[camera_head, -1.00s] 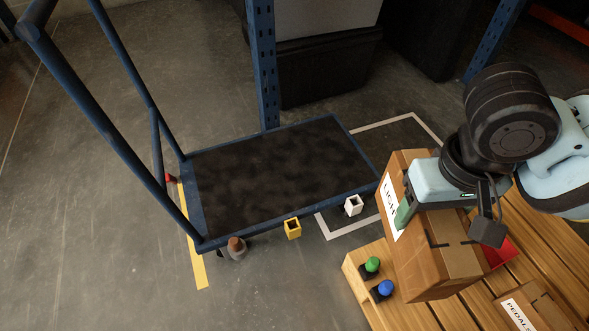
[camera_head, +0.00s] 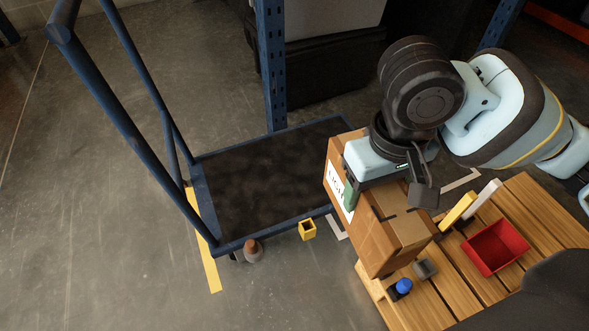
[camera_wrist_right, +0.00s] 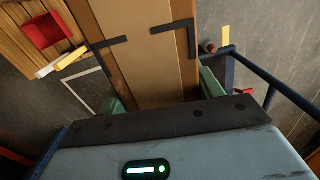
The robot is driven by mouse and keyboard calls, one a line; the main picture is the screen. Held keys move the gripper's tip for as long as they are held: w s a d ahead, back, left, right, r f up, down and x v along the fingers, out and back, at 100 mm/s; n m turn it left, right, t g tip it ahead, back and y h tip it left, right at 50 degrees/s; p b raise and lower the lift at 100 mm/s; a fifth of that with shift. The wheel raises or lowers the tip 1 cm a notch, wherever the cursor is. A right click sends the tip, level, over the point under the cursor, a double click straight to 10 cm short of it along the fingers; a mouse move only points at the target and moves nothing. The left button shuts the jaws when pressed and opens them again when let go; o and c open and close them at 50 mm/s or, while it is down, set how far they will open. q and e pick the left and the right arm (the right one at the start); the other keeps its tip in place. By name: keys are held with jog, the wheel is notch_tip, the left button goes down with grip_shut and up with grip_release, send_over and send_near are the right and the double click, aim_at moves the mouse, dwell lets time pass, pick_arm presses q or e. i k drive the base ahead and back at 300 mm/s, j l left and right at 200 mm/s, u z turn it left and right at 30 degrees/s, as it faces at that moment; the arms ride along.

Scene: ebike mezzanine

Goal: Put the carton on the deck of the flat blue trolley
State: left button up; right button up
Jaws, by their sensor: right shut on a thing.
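The carton (camera_head: 372,228) is a brown box with a white label. My right gripper (camera_head: 378,185) is shut on it and holds it at the near right corner of the trolley, in front of the wooden pallet's left end. In the right wrist view the carton (camera_wrist_right: 145,55) sits between the green-padded fingers. The flat blue trolley (camera_head: 265,185) has a dark, empty deck and a blue push handle at its left. The carton hides the deck's near right corner; I cannot tell whether it overlaps the deck. My left gripper is not in view.
The wooden pallet (camera_head: 470,300) bears a red bin (camera_head: 495,247), a yellow block, a white block and a blue-topped knob (camera_head: 401,288). A yellow cup (camera_head: 307,229) and a brown-topped piece (camera_head: 253,250) are near the trolley's front edge. A blue rack post (camera_head: 272,70) stands behind the deck.

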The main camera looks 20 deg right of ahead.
aim_at(297, 188)
jog(key=i+j, duration=0.15)
jog(key=i, duration=0.25)
jog(key=i+j, duration=0.2)
jog(key=i, duration=0.15)
jog(key=i+j, duration=0.15)
jog(key=i, duration=0.25)
